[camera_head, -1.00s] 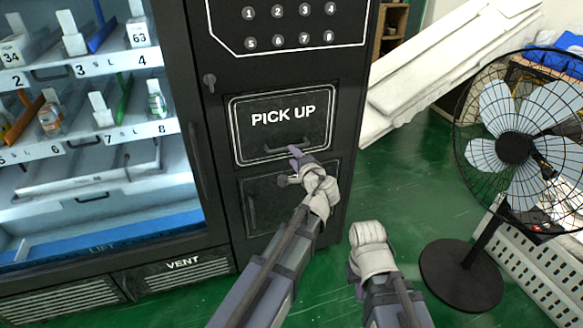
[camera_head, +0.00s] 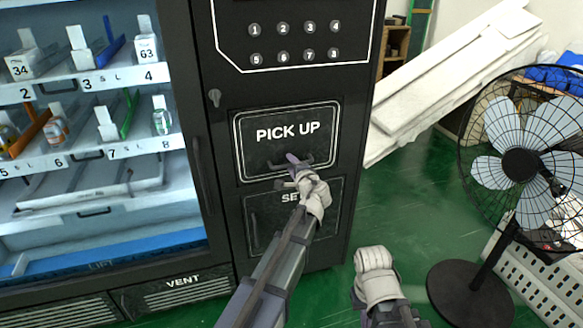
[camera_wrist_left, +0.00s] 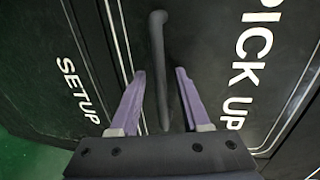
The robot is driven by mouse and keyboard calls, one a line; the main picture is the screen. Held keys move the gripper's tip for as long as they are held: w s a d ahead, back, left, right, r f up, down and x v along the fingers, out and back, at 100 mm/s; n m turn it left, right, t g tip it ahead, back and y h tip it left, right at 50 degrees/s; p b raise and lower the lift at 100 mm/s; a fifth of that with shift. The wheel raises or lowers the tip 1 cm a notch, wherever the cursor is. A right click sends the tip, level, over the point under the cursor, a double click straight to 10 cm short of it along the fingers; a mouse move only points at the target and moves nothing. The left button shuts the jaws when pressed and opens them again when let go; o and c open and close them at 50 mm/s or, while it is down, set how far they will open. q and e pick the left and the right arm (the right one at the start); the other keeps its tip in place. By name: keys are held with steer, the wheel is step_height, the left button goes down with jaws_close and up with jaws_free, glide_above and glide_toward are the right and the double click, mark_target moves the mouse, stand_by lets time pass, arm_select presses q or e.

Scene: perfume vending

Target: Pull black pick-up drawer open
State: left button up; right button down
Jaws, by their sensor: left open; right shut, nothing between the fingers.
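The black pick-up drawer (camera_head: 260,150) is a panel with a white outline and "PICK UP" lettering on the vending machine's front. It looks closed and flush. Its dark bar handle (camera_wrist_left: 158,50) runs between the two purple fingers of my left gripper (camera_head: 287,170) in the left wrist view. The fingers are open, one on each side of the handle, with a gap to it on both sides. In the head view the gripper partly covers the handle. My right gripper (camera_head: 376,270) is low in front of the machine, away from the drawer; its fingers are hidden behind the white hand part.
A "SETUP" panel (camera_head: 265,225) with its own handle sits just below the drawer. Numbered buttons (camera_head: 283,42) are above. Glass-fronted shelves (camera_head: 90,130) are at left. A standing fan (camera_head: 525,165) and white boards (camera_head: 440,90) are at right. Green floor (camera_head: 400,215) lies between.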

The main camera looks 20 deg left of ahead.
arm_select(q)
steer(key=shift+c, duration=0.3)
jaws_close()
stand_by(1.2)
